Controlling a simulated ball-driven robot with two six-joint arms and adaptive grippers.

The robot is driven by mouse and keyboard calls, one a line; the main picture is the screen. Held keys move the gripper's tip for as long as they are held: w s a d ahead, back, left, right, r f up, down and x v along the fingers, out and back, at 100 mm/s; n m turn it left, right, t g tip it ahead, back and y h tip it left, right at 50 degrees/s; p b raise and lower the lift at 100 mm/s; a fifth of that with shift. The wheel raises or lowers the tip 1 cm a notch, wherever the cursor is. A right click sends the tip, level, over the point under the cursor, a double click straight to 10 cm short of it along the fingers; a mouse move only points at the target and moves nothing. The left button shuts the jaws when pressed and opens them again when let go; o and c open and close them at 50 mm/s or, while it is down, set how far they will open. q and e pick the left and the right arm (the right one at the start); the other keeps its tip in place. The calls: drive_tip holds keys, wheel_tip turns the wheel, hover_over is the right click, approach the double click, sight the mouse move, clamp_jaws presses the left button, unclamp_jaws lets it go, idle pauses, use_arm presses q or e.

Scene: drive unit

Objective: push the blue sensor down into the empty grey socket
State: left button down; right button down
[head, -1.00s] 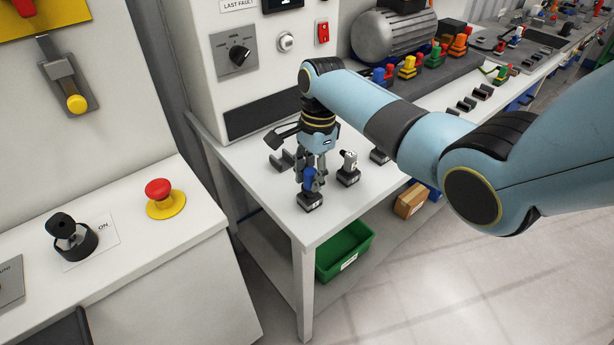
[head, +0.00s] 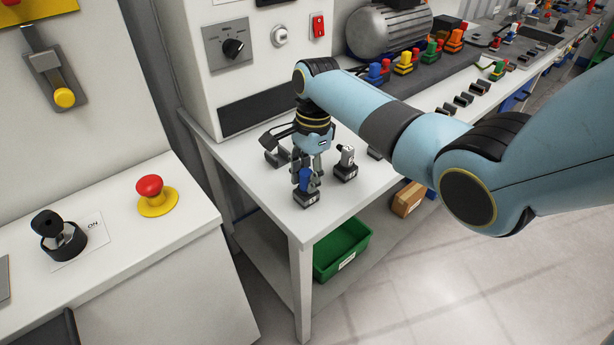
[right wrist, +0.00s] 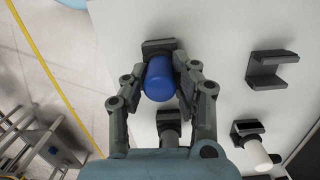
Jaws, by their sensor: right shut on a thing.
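The blue sensor (head: 305,180) stands upright between the fingers of my right gripper (head: 305,178) at the front of the white table. My right gripper is shut on it. A dark grey socket with a pale label (head: 306,200) is directly under the sensor. In the right wrist view the sensor's round blue top (right wrist: 159,79) sits between both fingers, with part of the socket (right wrist: 160,46) showing behind it. The sensor's lower end is hidden, so I cannot tell how deep it sits. My left gripper is not in view.
A white sensor in its own socket (head: 345,163) stands close to the right. The table's front corner (head: 301,238) is near. A green bin (head: 342,250) sits below.

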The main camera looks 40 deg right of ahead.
idle(0.3)
drive_tip(key=c, duration=1)
unclamp_jaws()
drive_tip(key=shift+o, duration=0.2)
wheel_tip(320, 180, up, 17)
drive_tip(key=d+p, duration=0.1)
drive_tip(key=p, duration=0.4)
drive_tip(key=shift+w+d+f, duration=0.15)
drive_tip(key=shift+d, duration=0.05)
